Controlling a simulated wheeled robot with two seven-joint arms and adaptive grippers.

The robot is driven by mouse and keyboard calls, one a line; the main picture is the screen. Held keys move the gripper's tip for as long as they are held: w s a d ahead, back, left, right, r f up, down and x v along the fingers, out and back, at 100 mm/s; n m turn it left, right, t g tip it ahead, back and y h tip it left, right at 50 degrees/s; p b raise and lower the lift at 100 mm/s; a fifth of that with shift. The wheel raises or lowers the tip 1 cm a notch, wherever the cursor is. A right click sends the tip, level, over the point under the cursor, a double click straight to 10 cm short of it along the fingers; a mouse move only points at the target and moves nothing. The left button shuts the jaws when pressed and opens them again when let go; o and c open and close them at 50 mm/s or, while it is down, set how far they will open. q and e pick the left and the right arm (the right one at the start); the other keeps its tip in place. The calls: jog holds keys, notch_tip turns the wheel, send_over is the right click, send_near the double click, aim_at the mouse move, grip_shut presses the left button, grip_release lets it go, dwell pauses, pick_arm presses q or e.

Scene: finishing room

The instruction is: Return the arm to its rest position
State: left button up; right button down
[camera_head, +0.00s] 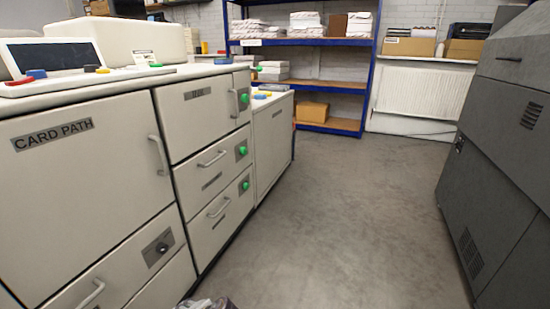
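Neither gripper can be made out in the head view. Only a small grey and dark shape (208,304) shows at the bottom edge, left of the middle. It is cut off by the frame, and I cannot tell which part it is. No arm can be seen reaching toward the cream machine (110,175) on the left. Its door marked "CARD PATH" and its drawers look shut.
A large dark grey machine (500,150) stands on the right. The grey floor (335,220) between the machines is clear. A blue shelf rack (372,70) with paper stacks and a cardboard box (312,111) stands at the back, beside a white radiator (415,92).

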pick_arm(q)
jog(key=s+d+r+n+h, duration=0.3)
jog(key=s+r+h, duration=0.1)
jog(key=s, duration=0.3)
jog(key=s+d+r+n+h, duration=0.3)
jog(key=s+r+h, duration=0.1)
jog(key=s, duration=0.3)
jog(key=shift+s+r+h+p, duration=0.15)
jog(key=shift+r+h+p, duration=0.2)
jog(key=shift+h, duration=0.35)
pick_arm(e)
jog(key=s+d+r+g+h, duration=0.1)
jog(key=d+r+h, duration=0.2)
jog(key=d+r, duration=0.3)
jog(key=shift+d+r+g, duration=0.15)
jog(key=shift+d+g, duration=0.15)
jog(key=shift+d, duration=0.1)
pick_arm(q)
jog(key=shift+w+d+f+p, duration=0.15)
jog(key=shift+w+f+p, duration=0.15)
jog(key=shift+p, duration=0.55)
pick_arm(e)
jog(key=shift+w+f, duration=0.15)
jog(key=shift+f, duration=0.05)
